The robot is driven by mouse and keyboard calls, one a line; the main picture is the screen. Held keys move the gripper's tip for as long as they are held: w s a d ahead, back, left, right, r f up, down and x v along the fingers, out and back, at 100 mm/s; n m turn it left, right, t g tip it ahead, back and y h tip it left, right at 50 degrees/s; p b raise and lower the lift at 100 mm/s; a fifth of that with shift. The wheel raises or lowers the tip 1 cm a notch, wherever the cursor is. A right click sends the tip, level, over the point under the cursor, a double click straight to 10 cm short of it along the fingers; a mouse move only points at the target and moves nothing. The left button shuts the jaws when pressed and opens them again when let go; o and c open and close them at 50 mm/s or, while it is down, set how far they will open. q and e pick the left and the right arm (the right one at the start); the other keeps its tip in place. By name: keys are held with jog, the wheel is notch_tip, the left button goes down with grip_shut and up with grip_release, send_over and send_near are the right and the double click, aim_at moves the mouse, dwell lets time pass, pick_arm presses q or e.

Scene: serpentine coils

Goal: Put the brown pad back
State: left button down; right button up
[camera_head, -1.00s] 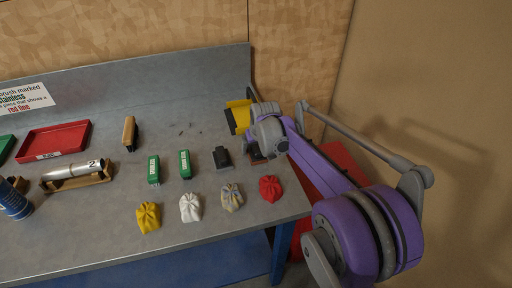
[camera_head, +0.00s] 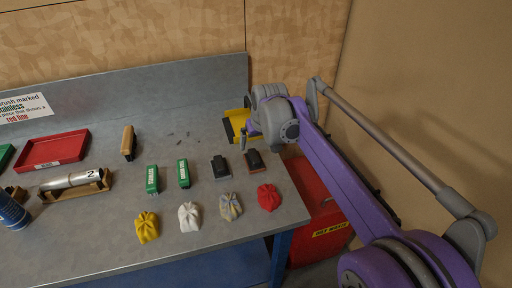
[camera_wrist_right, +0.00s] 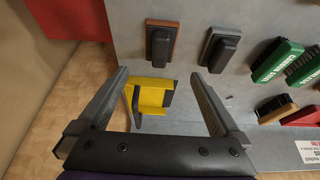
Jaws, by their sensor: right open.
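The brown pad (camera_head: 255,160), a dark block on a brown base, lies on the grey bench near its right end. In the right wrist view the brown pad (camera_wrist_right: 161,43) lies beyond the fingertips, apart from them. A similar dark pad with a grey base (camera_head: 221,167) lies beside it; it also shows in the right wrist view (camera_wrist_right: 219,48). My right gripper (camera_head: 247,134) is open and empty above the bench, behind the brown pad. Its two fingers show wide apart in the right wrist view (camera_wrist_right: 158,76). My left gripper is not in view.
A yellow and black holder (camera_head: 236,123) stands by the right gripper; in the wrist view it (camera_wrist_right: 153,96) shows between the fingers. Two green brushes (camera_head: 183,174), several crumpled cloths (camera_head: 189,216) and a red tray (camera_head: 53,150) lie on the bench. A red bin (camera_head: 318,208) stands right of it.

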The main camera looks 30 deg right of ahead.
jog(key=shift+n+t+y, duration=0.3)
jog(key=shift+n, duration=0.5)
jog(key=s+a+f, duration=0.2)
jog(key=s+a, duration=0.1)
jog(key=s, duration=0.2)
jog(key=s+a+f, duration=0.1)
jog(key=s+a, duration=0.3)
jog(key=s, duration=0.1)
jog(key=s+a+f, duration=0.2)
jog(key=s+a, duration=0.1)
jog(key=s, duration=0.2)
jog(key=shift+s+a+f, duration=0.1)
jog(key=shift+a+f, duration=0.05)
jog(key=shift+f, duration=0.15)
jog(key=s+a+f+n, duration=0.1)
jog(key=s+a+f, duration=0.2)
jog(key=s+f, duration=0.4)
jog(key=s, duration=0.3)
jog(key=shift+s+a+f+y, duration=0.2)
jog(key=shift+a+f+y, duration=0.1)
jog(key=shift+a+f, duration=0.1)
